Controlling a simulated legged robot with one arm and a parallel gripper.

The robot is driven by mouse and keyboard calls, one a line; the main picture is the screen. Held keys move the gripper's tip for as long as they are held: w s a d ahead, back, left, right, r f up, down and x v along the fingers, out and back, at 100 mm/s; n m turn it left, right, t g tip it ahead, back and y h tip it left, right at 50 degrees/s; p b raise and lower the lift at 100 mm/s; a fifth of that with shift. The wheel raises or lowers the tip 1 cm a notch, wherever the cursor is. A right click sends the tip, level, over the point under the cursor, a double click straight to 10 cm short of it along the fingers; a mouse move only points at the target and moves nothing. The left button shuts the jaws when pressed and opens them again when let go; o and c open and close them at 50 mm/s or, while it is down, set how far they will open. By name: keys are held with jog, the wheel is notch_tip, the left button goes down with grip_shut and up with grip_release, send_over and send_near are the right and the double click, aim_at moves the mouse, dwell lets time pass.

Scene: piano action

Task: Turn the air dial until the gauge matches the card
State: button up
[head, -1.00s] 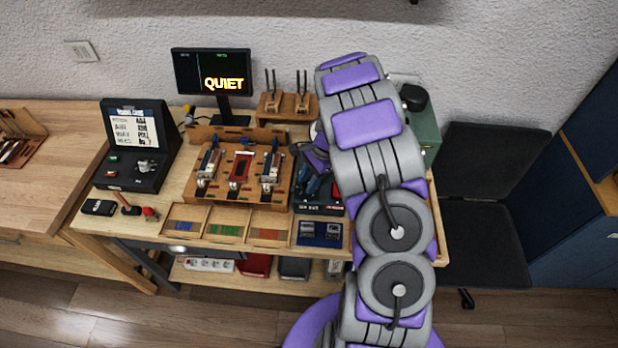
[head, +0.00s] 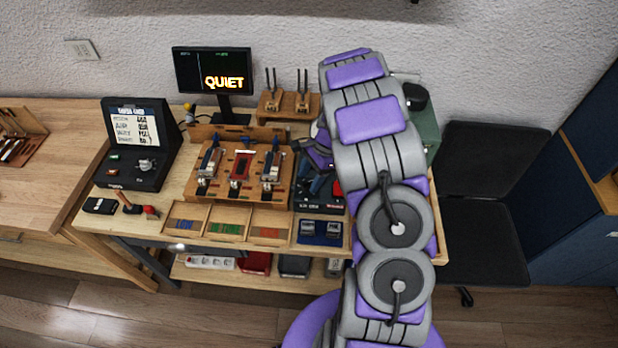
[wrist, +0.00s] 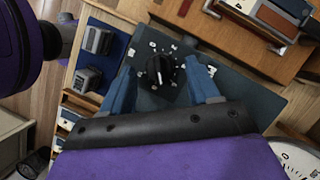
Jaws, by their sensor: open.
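In the wrist view the black round dial (wrist: 160,72), with a white pointer line and white marks around it, sits on a dark panel (wrist: 240,92). My gripper (wrist: 163,76) is open, with one blue finger on each side of the dial; I cannot tell whether they touch it. A round white gauge face (wrist: 297,160) is partly in view at the lower right; its reading is not legible. In the head view my gripper (head: 318,180) is over the dark box, and my arm hides much of the box. I cannot identify the task's card with certainty.
A black console (head: 135,172) with a white printed sheet (head: 134,128) stands at the left. A monitor (head: 212,72) shows "QUIET". A wooden fixture (head: 226,188) with several parts stands left of my gripper, and small trays (head: 228,234) line the front edge.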

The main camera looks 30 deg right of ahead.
jog(key=p+v, duration=0.2)
jog(key=v, duration=1.4)
jog(key=shift+r, duration=0.2)
jog(key=s+a+r+n+g+h, duration=0.1)
jog(key=s+a+r+n, duration=0.3)
jog(key=s+a, duration=0.35)
jog(key=s+a+r+n+h, duration=0.1)
jog(key=s+a+r+n, duration=0.3)
jog(key=s+a, duration=0.3)
jog(key=s+a+n+h, duration=0.1)
jog(key=s+a+n, duration=0.1)
jog(key=s, duration=0.4)
jog(key=s+a+n, duration=0.2)
jog(key=s+n, duration=0.2)
jog(key=s, duration=0.2)
jog(key=s+a+n+h+b, duration=0.1)
jog(key=s+a+n, duration=0.2)
jog(key=s, duration=0.3)
jog(key=shift+f+n+g+h, duration=0.15)
jog(key=shift+n+g+h, duration=0.15)
jog(key=shift+n, duration=0.1)
